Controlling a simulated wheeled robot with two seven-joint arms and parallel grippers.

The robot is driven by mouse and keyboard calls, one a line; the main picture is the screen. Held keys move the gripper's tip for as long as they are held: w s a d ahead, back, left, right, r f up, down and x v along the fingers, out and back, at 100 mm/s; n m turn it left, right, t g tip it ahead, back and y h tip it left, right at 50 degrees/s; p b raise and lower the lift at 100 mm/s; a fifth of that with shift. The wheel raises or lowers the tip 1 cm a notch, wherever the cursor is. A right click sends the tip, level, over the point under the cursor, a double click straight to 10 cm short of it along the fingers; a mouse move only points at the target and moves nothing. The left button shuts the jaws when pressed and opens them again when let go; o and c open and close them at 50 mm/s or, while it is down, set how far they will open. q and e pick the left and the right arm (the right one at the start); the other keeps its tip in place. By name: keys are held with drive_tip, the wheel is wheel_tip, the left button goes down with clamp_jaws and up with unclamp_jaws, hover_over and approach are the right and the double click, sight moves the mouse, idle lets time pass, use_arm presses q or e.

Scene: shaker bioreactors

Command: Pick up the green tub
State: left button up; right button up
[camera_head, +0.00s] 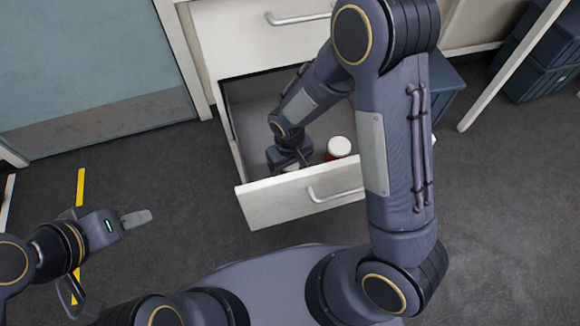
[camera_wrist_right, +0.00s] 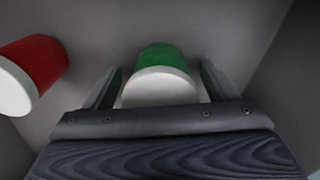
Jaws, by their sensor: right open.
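The green tub (camera_wrist_right: 160,60) with a white lid stands in the drawer, seen from above in the right wrist view. It lies between the two fingers of my right gripper (camera_wrist_right: 160,88), which is open with a finger on each side. In the head view my right gripper (camera_head: 288,158) reaches down into the open drawer (camera_head: 300,203), and the green tub is mostly hidden there. My left gripper (camera_head: 135,218) is at the left over the floor, away from the drawer; only part of its jaw shows clearly.
A red tub (camera_head: 338,148) with a white lid stands in the drawer right of my right gripper; it also shows in the right wrist view (camera_wrist_right: 38,64). The drawer walls enclose both tubs. Dark blue crates (camera_head: 540,65) stand at the upper right. The floor is clear.

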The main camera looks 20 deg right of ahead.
drive_tip(key=c, duration=1.1)
